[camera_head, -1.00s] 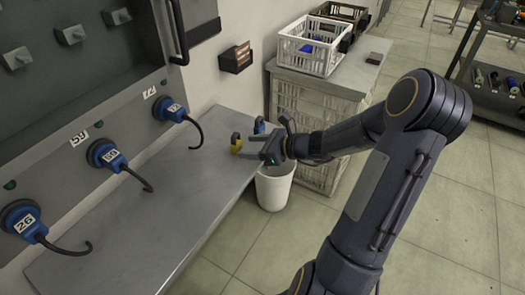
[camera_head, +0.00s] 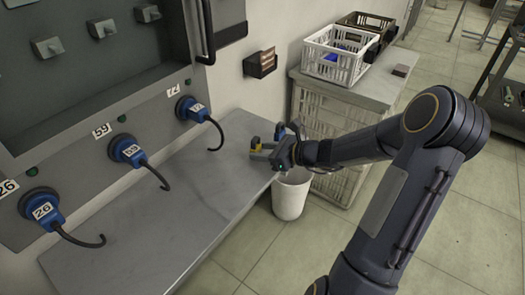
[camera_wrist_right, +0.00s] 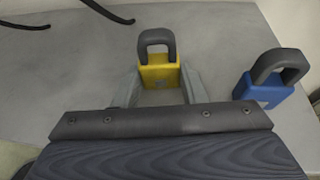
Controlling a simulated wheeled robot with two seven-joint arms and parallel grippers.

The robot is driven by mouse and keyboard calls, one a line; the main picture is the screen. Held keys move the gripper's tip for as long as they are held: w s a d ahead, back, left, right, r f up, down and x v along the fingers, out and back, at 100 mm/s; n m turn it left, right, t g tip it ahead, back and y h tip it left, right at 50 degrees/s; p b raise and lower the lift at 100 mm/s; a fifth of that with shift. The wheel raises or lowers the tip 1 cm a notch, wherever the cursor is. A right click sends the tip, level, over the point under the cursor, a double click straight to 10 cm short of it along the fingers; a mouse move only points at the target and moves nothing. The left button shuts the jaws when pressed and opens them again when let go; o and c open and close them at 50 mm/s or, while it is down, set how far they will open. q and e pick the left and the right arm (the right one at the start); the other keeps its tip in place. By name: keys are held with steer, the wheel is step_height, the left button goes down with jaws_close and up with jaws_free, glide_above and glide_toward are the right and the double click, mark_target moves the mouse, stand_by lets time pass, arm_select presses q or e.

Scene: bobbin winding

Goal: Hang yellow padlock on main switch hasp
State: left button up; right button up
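The yellow padlock (camera_head: 255,143) stands upright on the grey bench near its far right end. In the right wrist view the yellow padlock (camera_wrist_right: 160,75) has its dark shackle on top and sits between my right fingertips. My right gripper (camera_head: 263,151) is low over the bench, fingers apart on either side of the padlock body. In the wrist view my right gripper (camera_wrist_right: 161,88) looks open, with narrow gaps beside the padlock. I cannot make out the main switch hasp. My left gripper is not in view.
A blue padlock (camera_wrist_right: 265,85) stands close to the right of my right gripper. The bench (camera_head: 150,225) is otherwise clear. Blue plugs with hooked cables (camera_head: 128,150) jut from the cabinet over it. A white bin (camera_head: 290,197) and a crate (camera_head: 335,60) are beyond its end.

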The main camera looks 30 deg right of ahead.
steer(key=shift+c, duration=0.8)
step_height(320, 180, up, 5)
steer(key=p, duration=0.4)
steer(key=shift+r+p, duration=0.1)
steer(key=shift+p, duration=0.2)
steer(key=shift+a, duration=0.1)
